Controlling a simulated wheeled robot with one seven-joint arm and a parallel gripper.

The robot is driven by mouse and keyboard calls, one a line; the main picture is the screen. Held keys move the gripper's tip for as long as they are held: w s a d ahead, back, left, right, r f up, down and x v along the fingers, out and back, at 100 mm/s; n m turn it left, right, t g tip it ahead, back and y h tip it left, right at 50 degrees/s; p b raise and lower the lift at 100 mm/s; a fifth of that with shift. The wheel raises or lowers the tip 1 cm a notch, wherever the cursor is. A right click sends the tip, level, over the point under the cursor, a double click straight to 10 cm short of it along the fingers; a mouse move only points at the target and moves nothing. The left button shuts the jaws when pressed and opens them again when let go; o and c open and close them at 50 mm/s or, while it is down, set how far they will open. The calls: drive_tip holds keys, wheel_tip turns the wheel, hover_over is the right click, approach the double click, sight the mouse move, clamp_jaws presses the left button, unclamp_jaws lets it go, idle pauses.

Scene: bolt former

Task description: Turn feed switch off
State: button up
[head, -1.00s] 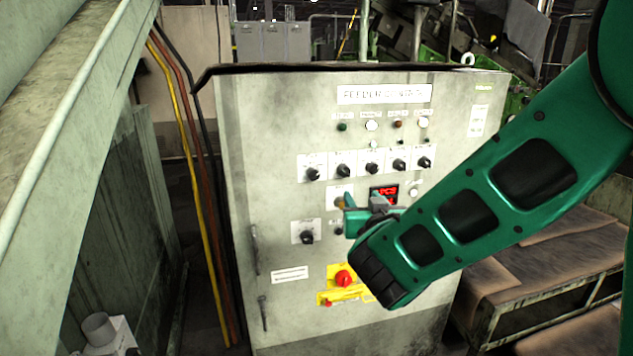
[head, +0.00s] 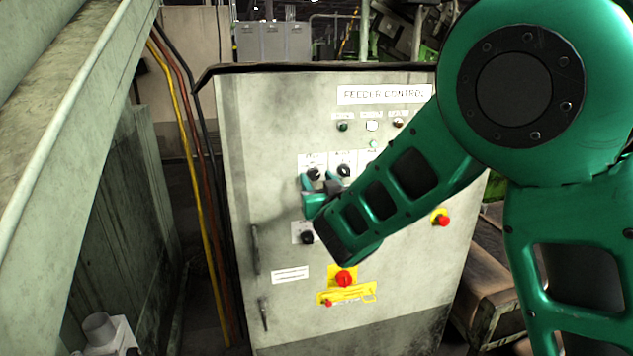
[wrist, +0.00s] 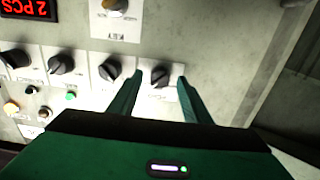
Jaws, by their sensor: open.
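The feeder control cabinet (head: 240,200) faces me with a row of black rotary switches. The leftmost switch of that row (head: 313,173) shows just above my gripper (head: 316,183) in the head view. In the wrist view, where the panel appears upside down, this switch (wrist: 160,75) sits between the two green fingertips. My gripper is open, with one finger on each side of the knob. I cannot tell whether either finger touches it. The switch labels are too small to read, so I cannot tell which is the feed switch. My arm hides the row's right part in the head view.
Other black knobs (wrist: 110,68) stand close along the row. A single knob (head: 306,237) sits lower left. A red emergency button (head: 344,278) on yellow is below, and another red button (head: 441,218) is at right. A red display (wrist: 28,9) shows in the wrist view.

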drive_tip(key=shift+w+a, duration=0.1)
drive_tip(key=shift+w, duration=0.4)
drive_tip(key=c, duration=1)
drive_tip(key=shift+c, duration=0.2)
drive_tip(key=shift+n, duration=0.3)
drive_tip(key=n, duration=0.8)
